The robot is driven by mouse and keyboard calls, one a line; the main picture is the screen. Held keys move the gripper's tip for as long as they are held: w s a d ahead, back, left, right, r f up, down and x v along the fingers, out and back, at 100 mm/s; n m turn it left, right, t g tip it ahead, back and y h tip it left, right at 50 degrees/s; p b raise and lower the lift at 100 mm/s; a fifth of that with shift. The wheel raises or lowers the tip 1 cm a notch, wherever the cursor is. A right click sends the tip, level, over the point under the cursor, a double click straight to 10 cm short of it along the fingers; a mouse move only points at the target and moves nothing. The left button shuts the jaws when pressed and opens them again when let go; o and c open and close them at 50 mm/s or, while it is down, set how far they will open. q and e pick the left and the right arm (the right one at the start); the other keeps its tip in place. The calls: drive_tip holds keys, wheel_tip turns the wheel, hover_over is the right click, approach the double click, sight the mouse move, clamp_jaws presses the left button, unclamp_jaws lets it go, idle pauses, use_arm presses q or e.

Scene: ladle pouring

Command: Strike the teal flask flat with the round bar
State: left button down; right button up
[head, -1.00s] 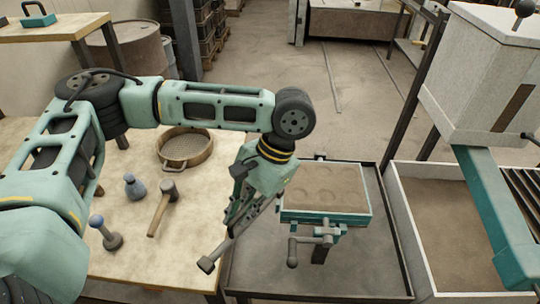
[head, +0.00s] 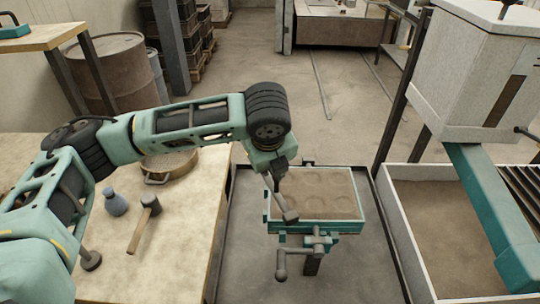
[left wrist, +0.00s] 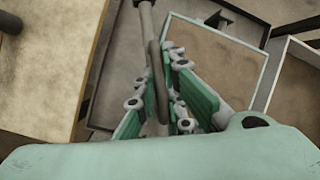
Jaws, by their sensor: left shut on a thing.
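The teal flask (head: 318,228) is an open box filled with brown sand (head: 345,187), standing in the tray at the middle of the head view. Round hollows mark the sand. My left gripper (head: 277,172) is above its back left corner, shut on the grey round bar (head: 281,197). The bar slants down and its thicker end shows over the flask's left side; I cannot tell if it touches the sand. In the left wrist view the bar (left wrist: 146,22) runs between my fingers, with the flask (left wrist: 258,73) to the right. My right gripper is out of view.
A mallet (head: 145,222), a blue-grey bottle (head: 115,202) and a round sieve (head: 168,166) are on the bench at left. A crank handle (head: 282,263) sticks out in front of the flask. A white-rimmed sand bin (head: 402,222) stands to the right.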

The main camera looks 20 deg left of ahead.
use_arm(q)
drive_tip(key=w+f+m+b, duration=0.1)
drive_tip(key=b, duration=0.1)
drive_tip(key=w+f+m+h+b, duration=0.1)
drive_tip(key=m+b, duration=0.1)
drive_tip(key=w+f+m+h+b, duration=0.1)
drive_tip(key=f+m+b, duration=0.1)
drive_tip(key=shift+w+a+b, duration=0.25)
drive_tip(key=shift+a+b, duration=0.1)
drive_tip(key=shift+a, duration=0.05)
drive_tip(key=shift+f+b, duration=0.5)
drive_tip(key=shift+b, duration=0.1)
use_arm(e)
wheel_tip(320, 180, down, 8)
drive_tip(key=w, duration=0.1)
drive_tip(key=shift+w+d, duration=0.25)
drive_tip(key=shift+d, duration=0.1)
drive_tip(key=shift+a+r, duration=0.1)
use_arm(q)
drive_tip(key=shift+r+p, duration=0.1)
drive_tip(key=shift+p, duration=0.2)
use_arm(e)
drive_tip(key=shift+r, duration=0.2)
use_arm(q)
drive_tip(key=shift+p, duration=0.5)
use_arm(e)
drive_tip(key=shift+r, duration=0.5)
